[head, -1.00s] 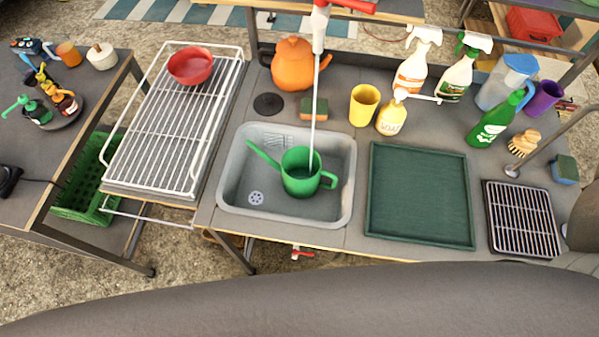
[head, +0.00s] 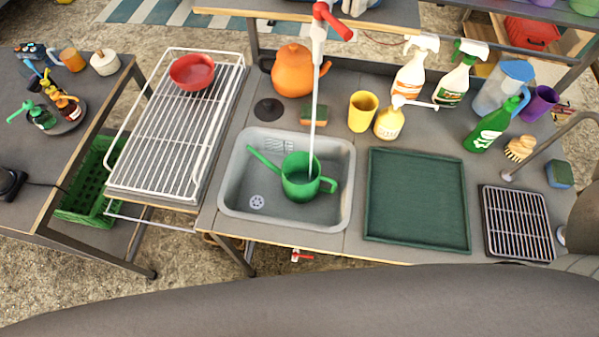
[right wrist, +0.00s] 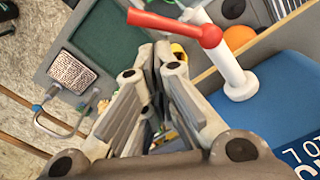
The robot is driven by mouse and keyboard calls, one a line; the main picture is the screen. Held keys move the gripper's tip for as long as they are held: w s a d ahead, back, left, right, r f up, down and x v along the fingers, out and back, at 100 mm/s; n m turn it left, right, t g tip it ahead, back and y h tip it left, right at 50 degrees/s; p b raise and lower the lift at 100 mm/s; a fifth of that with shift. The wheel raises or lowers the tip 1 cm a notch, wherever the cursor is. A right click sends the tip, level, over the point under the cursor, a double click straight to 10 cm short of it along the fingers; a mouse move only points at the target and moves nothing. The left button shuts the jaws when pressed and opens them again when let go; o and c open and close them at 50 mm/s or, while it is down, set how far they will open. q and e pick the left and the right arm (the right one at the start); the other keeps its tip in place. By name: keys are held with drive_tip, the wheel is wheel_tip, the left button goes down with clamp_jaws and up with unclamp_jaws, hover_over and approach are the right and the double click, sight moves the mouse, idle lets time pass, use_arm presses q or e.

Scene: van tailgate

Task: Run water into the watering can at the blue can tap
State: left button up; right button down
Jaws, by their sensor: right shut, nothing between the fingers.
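The green watering can (head: 300,184) stands upright in the grey sink (head: 238,178), its spout to the left and handle to the right. The white tap (head: 318,47) with its red lever (head: 333,21) is above it at the top of the head view. A thin pale stream (head: 313,120) runs from the tap down into the can's opening. The water level inside cannot be made out. In the right wrist view, the blue can (right wrist: 285,120) carries the white tap (right wrist: 234,72) and red lever (right wrist: 176,27). My right gripper (right wrist: 158,58) is shut, empty and apart from the lever. My left gripper is not in view.
A wire rack (head: 170,135) with a red bowl (head: 192,72) is left of the sink. A green tray (head: 416,205) lies to the right. An orange teapot (head: 293,72), yellow cup (head: 362,110), soap bottle (head: 389,122) and spray bottles (head: 411,72) stand behind.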

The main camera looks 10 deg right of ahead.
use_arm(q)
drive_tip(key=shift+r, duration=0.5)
use_arm(e)
drive_tip(key=shift+r, duration=0.6)
drive_tip(key=shift+a, duration=0.1)
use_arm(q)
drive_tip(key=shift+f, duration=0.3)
use_arm(e)
drive_tip(key=s+a, duration=0.4)
drive_tip(key=a, duration=0.2)
